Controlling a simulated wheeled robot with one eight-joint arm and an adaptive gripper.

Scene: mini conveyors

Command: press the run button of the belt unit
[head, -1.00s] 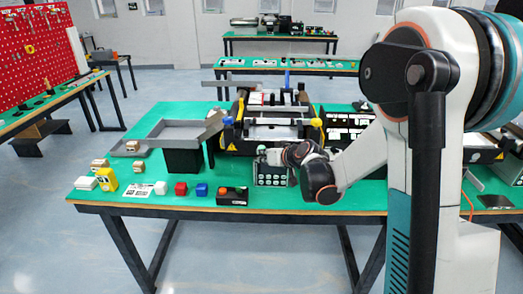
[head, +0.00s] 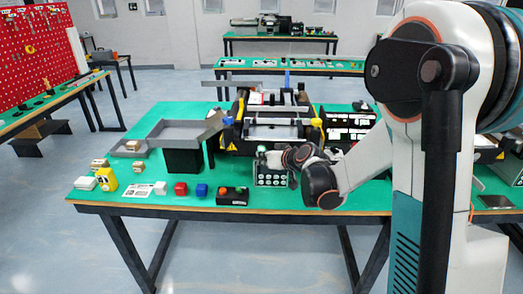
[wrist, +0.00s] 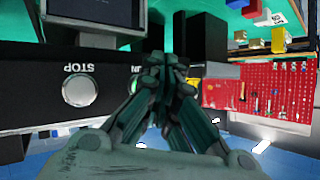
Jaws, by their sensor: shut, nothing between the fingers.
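The belt unit (head: 278,131) stands on the green table in the head view, a black frame with a pale belt and yellow knobs. In the wrist view its black panel (wrist: 30,105) shows a round pale STOP button (wrist: 79,90) with upside-down lettering. Beside it, a partly covered label, probably RUN, shows at the edge of my gripper (wrist: 165,62). In the head view my gripper (head: 268,158) is low before the unit.
A box with several round buttons (head: 271,179) stands right by my gripper. A grey tray on a black block (head: 182,161), coloured cubes and a black box with an orange button (head: 232,196) are to the left. A dark rack (head: 347,127) stands right.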

